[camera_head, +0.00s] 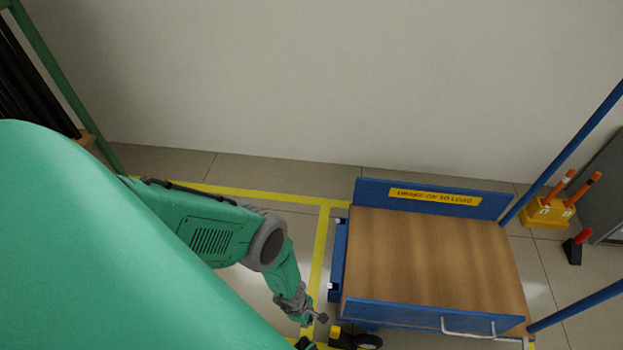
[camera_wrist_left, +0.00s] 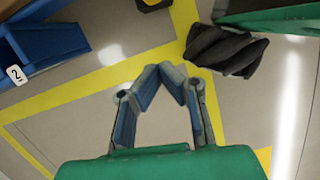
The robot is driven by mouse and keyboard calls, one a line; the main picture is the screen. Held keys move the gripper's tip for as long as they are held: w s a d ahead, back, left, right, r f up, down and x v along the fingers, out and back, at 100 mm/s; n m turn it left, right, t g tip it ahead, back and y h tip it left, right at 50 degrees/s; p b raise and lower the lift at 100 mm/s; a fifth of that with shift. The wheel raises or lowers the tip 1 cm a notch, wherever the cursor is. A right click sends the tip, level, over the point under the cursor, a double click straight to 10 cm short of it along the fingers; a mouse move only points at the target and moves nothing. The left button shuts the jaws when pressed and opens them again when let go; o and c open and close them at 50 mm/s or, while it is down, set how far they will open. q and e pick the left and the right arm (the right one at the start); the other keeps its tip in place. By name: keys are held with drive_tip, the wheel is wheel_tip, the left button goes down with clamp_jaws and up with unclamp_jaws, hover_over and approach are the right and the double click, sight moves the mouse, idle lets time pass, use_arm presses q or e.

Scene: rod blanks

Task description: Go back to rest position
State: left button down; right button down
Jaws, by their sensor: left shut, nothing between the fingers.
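My left arm, green with grey joints, comes in from the left in the head view and reaches down beside the trolley. Its gripper (camera_head: 318,317) is small there, left of the trolley and above the floor. In the left wrist view the two blue-and-grey fingers of my left gripper (camera_wrist_left: 161,72) meet at their tips, with nothing between them and bare floor visible through the gap behind the tips. My right gripper is not in view.
A blue trolley (camera_head: 343,304) with a wooden deck (camera_head: 435,255) and a yellow label (camera_head: 434,196) stands right of my arm; the deck is empty. Yellow floor lines (camera_head: 320,250) run beside it. Dark rods (camera_head: 30,80) stand in a green rack (camera_head: 52,62) at far left. A yellow holder (camera_head: 548,212) is at right.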

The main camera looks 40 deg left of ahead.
use_arm(q)
drive_tip(key=s+a+r+m+y+p, duration=0.1)
drive_tip(key=r+m, duration=0.6)
drive_tip(key=r, duration=0.7)
drive_tip(key=s+a+r+m+p, duration=0.2)
drive_tip(key=s+r+m, duration=0.2)
drive_tip(key=r+m, duration=0.4)
drive_tip(key=s+a+r+m+y+p, duration=0.1)
drive_tip(key=r+m, duration=0.7)
drive_tip(key=r, duration=1.4)
drive_tip(key=shift+s+a+g+y+p, duration=0.3)
drive_tip(key=shift+s+a+p, duration=0.2)
drive_tip(key=shift+s+a, duration=0.55)
drive_tip(key=shift+s+d, duration=0.2)
drive_tip(key=shift+d, duration=0.05)
